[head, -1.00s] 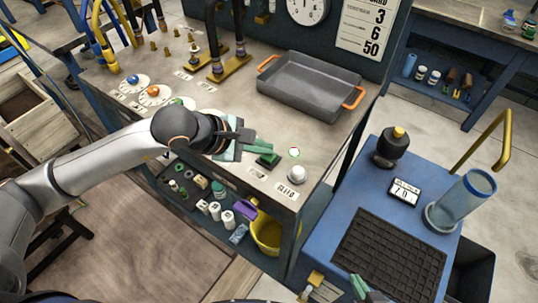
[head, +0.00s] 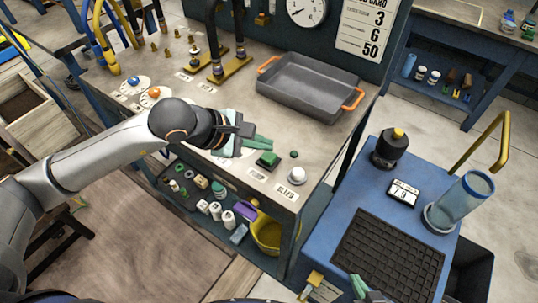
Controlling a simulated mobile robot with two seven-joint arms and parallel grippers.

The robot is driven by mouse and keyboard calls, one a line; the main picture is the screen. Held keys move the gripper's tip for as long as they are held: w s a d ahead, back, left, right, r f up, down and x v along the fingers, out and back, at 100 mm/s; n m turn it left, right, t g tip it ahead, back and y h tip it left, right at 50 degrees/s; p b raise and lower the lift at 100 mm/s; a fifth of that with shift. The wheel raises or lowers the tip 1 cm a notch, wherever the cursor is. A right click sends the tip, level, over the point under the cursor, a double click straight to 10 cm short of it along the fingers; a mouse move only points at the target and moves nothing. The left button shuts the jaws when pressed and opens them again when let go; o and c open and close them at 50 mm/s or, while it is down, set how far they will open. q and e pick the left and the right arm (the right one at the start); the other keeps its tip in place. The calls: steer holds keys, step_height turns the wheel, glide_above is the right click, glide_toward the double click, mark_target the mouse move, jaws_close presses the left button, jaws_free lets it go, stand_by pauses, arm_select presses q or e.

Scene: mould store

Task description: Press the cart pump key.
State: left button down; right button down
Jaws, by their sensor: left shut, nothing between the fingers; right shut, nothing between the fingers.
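The blue cart (head: 345,225) stands at the right. On it is a black pump-like body (head: 390,150) with a yellow knob (head: 398,133) on top; I cannot tell whether this knob is the pump key. A small display (head: 403,193) and a clear blue cylinder (head: 462,203) stand beside it. My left gripper (head: 262,142) is shut and empty over the workbench, just above a green button block (head: 267,160), apparently clear of it. My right gripper (head: 359,287) is shut at the bottom edge, by the front of the cart; only its green tips show.
The workbench (head: 330,145) holds a grey tray (head: 308,85) with orange handles, a white knob (head: 297,175) and a small green lamp (head: 294,154). A black grid mat (head: 385,258) covers the cart's front.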

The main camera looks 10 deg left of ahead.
mark_target(263, 157)
arm_select(q)
step_height(263, 157, up, 6)
steer(key=p, duration=0.3)
steer(key=shift+f, duration=0.1)
stand_by(0.3)
